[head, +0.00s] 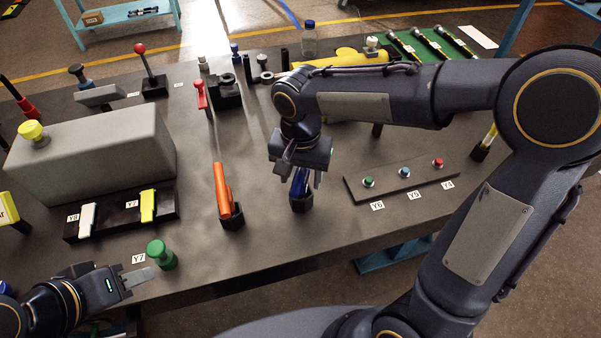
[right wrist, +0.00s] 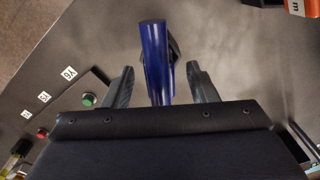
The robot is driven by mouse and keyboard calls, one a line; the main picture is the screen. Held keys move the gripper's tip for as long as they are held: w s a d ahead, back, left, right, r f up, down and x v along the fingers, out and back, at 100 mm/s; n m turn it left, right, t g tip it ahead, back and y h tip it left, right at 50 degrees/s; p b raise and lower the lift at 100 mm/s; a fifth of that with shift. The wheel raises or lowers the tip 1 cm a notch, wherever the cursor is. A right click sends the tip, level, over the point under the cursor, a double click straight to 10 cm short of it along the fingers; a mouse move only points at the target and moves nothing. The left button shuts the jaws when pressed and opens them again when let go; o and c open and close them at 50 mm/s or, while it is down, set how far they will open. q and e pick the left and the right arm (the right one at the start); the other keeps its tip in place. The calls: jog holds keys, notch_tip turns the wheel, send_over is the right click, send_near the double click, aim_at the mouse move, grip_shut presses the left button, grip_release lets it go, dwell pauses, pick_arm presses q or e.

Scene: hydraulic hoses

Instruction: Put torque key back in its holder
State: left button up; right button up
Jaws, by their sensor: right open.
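A blue-handled tool (head: 298,184) stands in a small black holder (head: 302,204) near the front middle of the table. It looks like the torque key, but I cannot read a label. My right gripper (head: 302,174) is over it, open, with one finger on each side of the handle. In the right wrist view the blue handle (right wrist: 156,62) stands between the two spread fingers (right wrist: 160,85), with gaps visible on both sides. The tool's lower end is hidden. My left gripper (head: 138,278) is at the table's front left edge, near a green knob (head: 161,254); its jaw gap is unclear.
An orange tool (head: 222,190) stands in another black holder (head: 232,217) to the left. A button strip (head: 402,178) lies to the right. A grey box (head: 95,155) with a yellow button fills the left. Table around the blue tool is mostly clear.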

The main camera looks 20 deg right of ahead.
jog(key=shift+r, duration=3.95)
